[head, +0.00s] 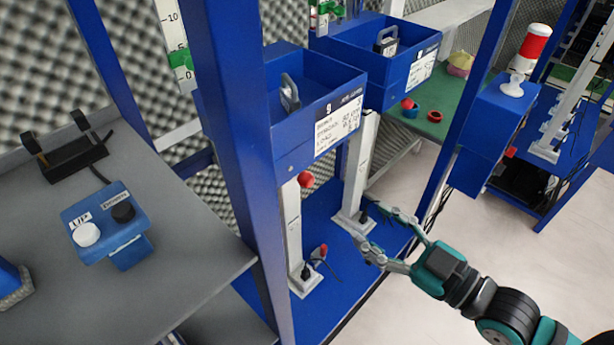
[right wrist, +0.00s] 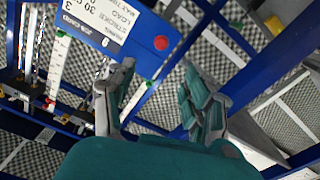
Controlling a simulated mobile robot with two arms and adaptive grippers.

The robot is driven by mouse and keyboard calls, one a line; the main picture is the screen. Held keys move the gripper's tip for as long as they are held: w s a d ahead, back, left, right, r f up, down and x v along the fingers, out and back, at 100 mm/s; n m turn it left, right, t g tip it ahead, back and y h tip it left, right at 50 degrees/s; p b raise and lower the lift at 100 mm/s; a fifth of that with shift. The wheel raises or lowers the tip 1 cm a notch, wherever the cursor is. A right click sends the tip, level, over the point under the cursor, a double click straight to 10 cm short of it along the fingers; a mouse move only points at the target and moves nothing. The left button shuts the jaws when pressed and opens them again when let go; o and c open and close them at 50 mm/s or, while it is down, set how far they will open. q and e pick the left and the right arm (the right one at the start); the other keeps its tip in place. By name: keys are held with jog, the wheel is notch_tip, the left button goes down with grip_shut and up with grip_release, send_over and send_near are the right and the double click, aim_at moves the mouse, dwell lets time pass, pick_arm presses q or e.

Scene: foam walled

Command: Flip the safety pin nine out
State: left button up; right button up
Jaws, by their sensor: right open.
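The near blue bin (head: 340,90) carries a white label (head: 338,122) whose large digit is hard to read. A red round knob (head: 305,180) shows just below it beside the grey upright (head: 293,235). A small red-tipped part (head: 319,252) sits low by that upright's foot. I cannot tell which part is safety pin nine. My right gripper (head: 366,221) is open and empty, low near the foot of the second upright (head: 356,180). In the right wrist view its fingers (right wrist: 150,85) are apart, with a red knob (right wrist: 161,42) beyond them. My left gripper is out of view.
A second blue bin (head: 405,75) stands behind, with another red knob (head: 408,104) by it. A blue post (head: 240,170) rises left of the bins. A grey table (head: 190,250) with a blue button box (head: 104,222) is at left. Pale floor (head: 400,310) is clear at lower right.

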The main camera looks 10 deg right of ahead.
aim_at(311, 181)
jog(key=p+x, duration=0.1)
jog(key=x, duration=0.6)
jog(key=p+x, duration=0.1)
jog(key=x, duration=0.7)
jog(key=shift+s+r, duration=0.1)
jog(key=shift+r, duration=0.1)
jog(key=shift+w+a+f, duration=0.15)
jog(key=shift+w+a, duration=0.25)
jog(key=shift+w, duration=0.1)
jog(key=shift+c, duration=0.4)
grip_shut()
